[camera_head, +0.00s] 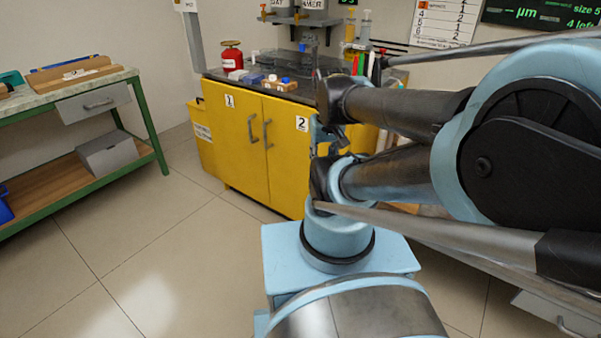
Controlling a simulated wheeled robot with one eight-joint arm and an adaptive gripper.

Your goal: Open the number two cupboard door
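A yellow cupboard (233,160) stands at the back with two front doors that look shut. The left door carries a label 1 (229,101). The number two door (287,165) is to its right, with a label 2 (302,123). Its grey curved handle (268,134) is near the seam, beside the left door's handle (253,129). My gripper (326,138) seems to be the small part in front of the right side of door two, right of the handle and apart from it in the picture. My arm links partly hide it and the door's right part; its fingers are unclear.
The cupboard top holds a red can (232,55), small boxes and bottles. A green-framed workbench (150,125) with a drawer stands at the left. The tiled floor (165,235) between bench and cupboard is clear. A grey drawer front (560,318) shows lower right.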

